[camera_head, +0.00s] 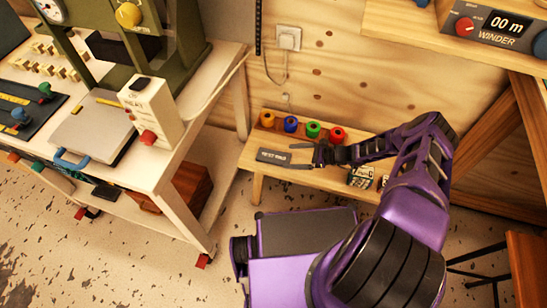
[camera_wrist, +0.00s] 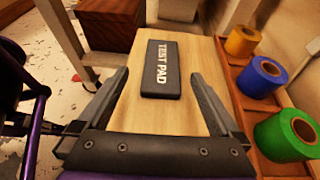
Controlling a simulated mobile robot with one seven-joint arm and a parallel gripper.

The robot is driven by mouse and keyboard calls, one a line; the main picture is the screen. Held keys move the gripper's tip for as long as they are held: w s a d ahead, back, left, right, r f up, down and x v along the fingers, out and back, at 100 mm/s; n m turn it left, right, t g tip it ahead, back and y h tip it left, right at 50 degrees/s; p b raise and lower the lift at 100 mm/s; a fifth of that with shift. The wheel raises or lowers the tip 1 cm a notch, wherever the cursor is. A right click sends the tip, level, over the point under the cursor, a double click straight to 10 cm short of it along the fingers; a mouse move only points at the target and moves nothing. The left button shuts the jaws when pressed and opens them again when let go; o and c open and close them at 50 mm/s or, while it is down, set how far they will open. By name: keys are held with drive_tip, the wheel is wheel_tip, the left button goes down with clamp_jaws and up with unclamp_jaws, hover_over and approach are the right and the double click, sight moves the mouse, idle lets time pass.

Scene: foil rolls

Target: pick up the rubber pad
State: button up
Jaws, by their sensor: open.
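The rubber pad (camera_head: 272,156) is a dark flat rectangle on the left end of a low wooden bench (camera_head: 257,186). In the wrist view the pad (camera_wrist: 161,72) lies flat on the light wood, with the words TEST PAD in white. My gripper (camera_head: 298,156) is open and empty, just right of the pad in the head view. In the wrist view its two fingers reach forward on either side of the pad's near part, with gaps between. I cannot tell how high the fingertips are above the bench.
Yellow (camera_head: 267,118), blue (camera_head: 291,123), green (camera_head: 313,129) and red (camera_head: 337,134) rolls stand along the bench's back. Small dark-and-white items (camera_head: 361,176) lie right of my gripper. A white workbench (camera_head: 180,165) stands left, with a brown box (camera_head: 190,187) on its lower shelf.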

sight(274, 156)
drive_tip(key=x, duration=0.6)
drive_tip(key=shift+w+f+b, duration=0.2)
drive_tip(key=shift+f+b, duration=0.15)
drive_tip(key=c, duration=1.4)
